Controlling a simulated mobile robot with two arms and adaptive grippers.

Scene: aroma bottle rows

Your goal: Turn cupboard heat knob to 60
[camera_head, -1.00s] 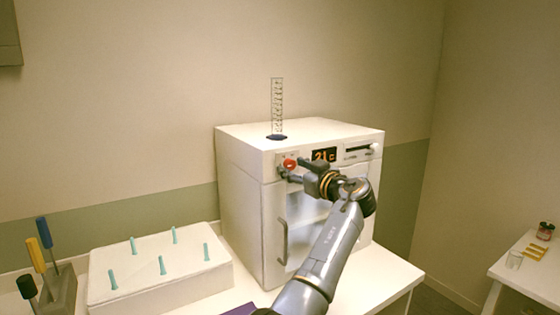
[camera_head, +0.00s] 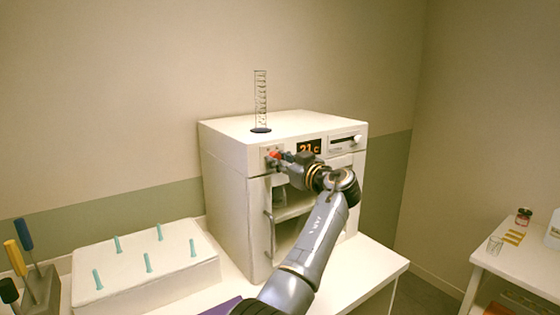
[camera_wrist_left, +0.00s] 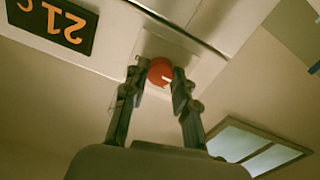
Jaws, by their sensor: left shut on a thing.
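The white heat cupboard (camera_head: 222,170) stands on the table, and its orange display (camera_head: 309,148) reads 21 C. The red heat knob (camera_head: 273,155) sits left of the display, partly covered by my gripper; it also shows in the left wrist view (camera_wrist_left: 160,72). My left gripper (camera_wrist_left: 158,78) is shut on the knob, with one finger on each side of it. In the head view my left gripper (camera_head: 281,157) reaches across the cupboard front. I cannot read a scale around the knob. My right gripper is out of view.
A glass cylinder (camera_head: 260,103) stands on the cupboard top. A slider (camera_head: 357,139) is right of the display. A white block with teal pegs (camera_head: 95,292) and a holder with coloured-handled tools (camera_head: 42,293) stand at left. A side table (camera_head: 508,266) is at right.

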